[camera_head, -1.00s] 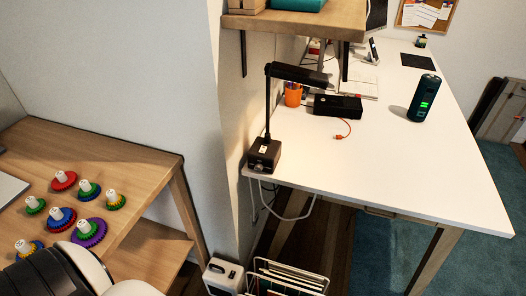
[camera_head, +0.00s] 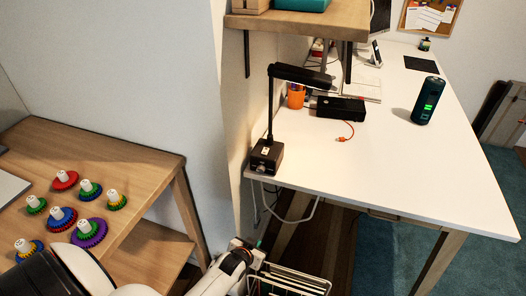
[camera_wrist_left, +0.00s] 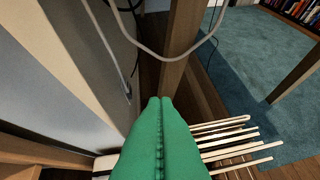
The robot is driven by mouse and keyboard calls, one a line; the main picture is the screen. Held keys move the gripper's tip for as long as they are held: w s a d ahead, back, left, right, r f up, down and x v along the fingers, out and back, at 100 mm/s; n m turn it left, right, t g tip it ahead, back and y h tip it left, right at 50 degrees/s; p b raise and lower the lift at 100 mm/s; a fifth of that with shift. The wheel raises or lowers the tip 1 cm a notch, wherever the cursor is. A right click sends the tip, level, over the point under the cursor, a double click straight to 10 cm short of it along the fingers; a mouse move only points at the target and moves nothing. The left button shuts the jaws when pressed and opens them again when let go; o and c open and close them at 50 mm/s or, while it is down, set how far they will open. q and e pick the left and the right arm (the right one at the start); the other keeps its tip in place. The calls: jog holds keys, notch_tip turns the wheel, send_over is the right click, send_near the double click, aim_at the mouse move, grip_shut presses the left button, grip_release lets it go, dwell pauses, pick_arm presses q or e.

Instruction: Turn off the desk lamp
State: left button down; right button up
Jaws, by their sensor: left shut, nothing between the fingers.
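The black desk lamp (camera_head: 270,115) stands at the near left corner of the white desk in the head view, its long head reaching right. Its dark base (camera_head: 266,157) has a small pale mark on top and a knob-like part in front. Whether the lamp is lit is hard to tell, as the underside of its head is hidden. My left gripper (camera_head: 258,243) is below the desk's front edge, under the lamp base and apart from it. In the left wrist view its green fingers (camera_wrist_left: 160,102) are pressed together and empty. My right gripper is not in view.
The white desk (camera_head: 380,165) carries a black box, an orange cup and a dark green-lit cylinder (camera_head: 427,100). A wooden shelf (camera_head: 300,24) overhangs the lamp. A cable (camera_wrist_left: 185,50) hangs below the desk. A wire rack (camera_head: 290,280) stands beneath my gripper. Coloured gears lie on the left table (camera_head: 115,160).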

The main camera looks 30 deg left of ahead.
pick_arm(q)
jog(key=w+a+r+t+y, duration=0.1)
jog(key=w+a+r+t, duration=0.1)
jog(key=r, duration=0.7)
jog(key=w+a+r+n+t+y, duration=0.1)
jog(key=w+a+r+t, duration=0.1)
jog(key=r, duration=0.8)
jog(key=w+a+r+n+t, duration=0.1)
jog(key=w+r, duration=0.3)
jog(key=r, duration=0.6)
jog(key=shift+a+r+t+y, duration=0.2)
jog(key=shift+a+t+y, duration=0.25)
jog(key=shift+a, duration=0.35)
send_over(265, 151)
jog(key=s, duration=0.2)
jog(key=shift+s+d+f, duration=0.15)
jog(key=shift+d+f, duration=0.05)
jog(key=shift+f, duration=0.4)
jog(key=f, duration=0.2)
jog(key=shift+w+f, duration=0.2)
jog(key=shift+f, duration=0.1)
jog(key=shift+w+f, duration=0.1)
jog(key=shift+f, duration=0.65)
